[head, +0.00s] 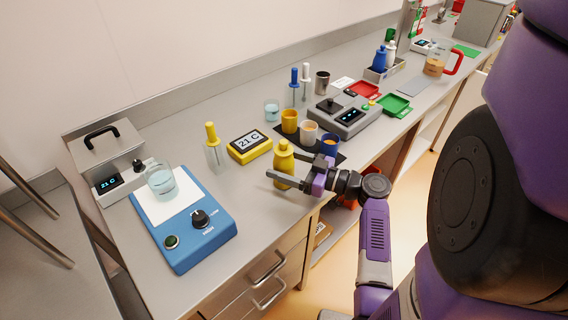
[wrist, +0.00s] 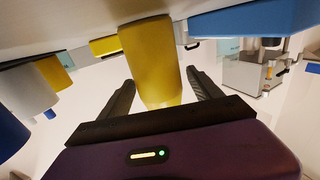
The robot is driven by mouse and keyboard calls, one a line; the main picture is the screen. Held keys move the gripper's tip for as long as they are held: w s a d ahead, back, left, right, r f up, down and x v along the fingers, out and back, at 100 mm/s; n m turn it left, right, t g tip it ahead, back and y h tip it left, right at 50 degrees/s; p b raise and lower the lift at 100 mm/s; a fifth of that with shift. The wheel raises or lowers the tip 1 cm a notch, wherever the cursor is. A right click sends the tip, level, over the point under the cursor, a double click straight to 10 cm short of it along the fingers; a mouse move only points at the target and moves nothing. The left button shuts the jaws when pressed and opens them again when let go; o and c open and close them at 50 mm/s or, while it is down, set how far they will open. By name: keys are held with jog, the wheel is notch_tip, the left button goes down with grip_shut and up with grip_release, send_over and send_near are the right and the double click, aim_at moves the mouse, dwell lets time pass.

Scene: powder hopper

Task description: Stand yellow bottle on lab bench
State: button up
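The yellow bottle (head: 284,158) stands upright on the lab bench (head: 262,205) near its front edge, and its base appears to meet the bench top. In the wrist view the bottle (wrist: 155,62) is between the two dark fingers of my gripper (wrist: 160,76).
Just behind stand a yellow cup (head: 289,121), a white cup (head: 308,132) and a blue cup (head: 329,145) on a dark mat. A yellow timer-like display (head: 249,144) is to the left. A blue hotplate (head: 196,225) stands further left. Bare bench lies between hotplate and bottle.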

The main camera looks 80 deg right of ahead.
jog(key=shift+r, duration=0.2)
jog(key=shift+s+f, duration=0.15)
jog(key=shift+s, duration=0.15)
jog(key=s+b, duration=0.1)
jog(key=s, duration=0.2)
jog(key=s+a+b, duration=0.1)
jog(key=s, duration=0.3)
jog(key=s+a+b, duration=0.1)
jog(key=s, duration=0.3)
jog(key=shift+s+b, duration=0.15)
jog(key=shift+b, duration=0.2)
jog(key=shift+d, duration=0.1)
